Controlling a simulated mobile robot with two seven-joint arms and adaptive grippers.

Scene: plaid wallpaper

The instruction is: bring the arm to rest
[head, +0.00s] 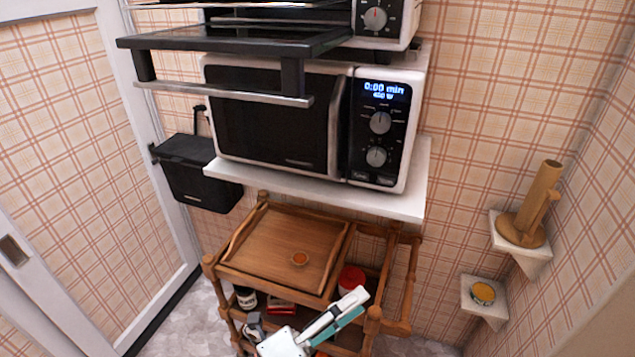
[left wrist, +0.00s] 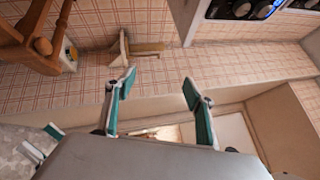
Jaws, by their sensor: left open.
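My left gripper (head: 350,303) is at the bottom of the head view, in front of the lower right part of the wooden cart. Its white and teal fingers point up and to the right. In the left wrist view, the two teal fingers (left wrist: 160,86) stand well apart with nothing between them, so the gripper is open and empty. It appears tilted, with the wall and the corner shelves beyond the fingertips. I cannot make out my right gripper.
A red-lidded jar (head: 351,277) is beside the gripper.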

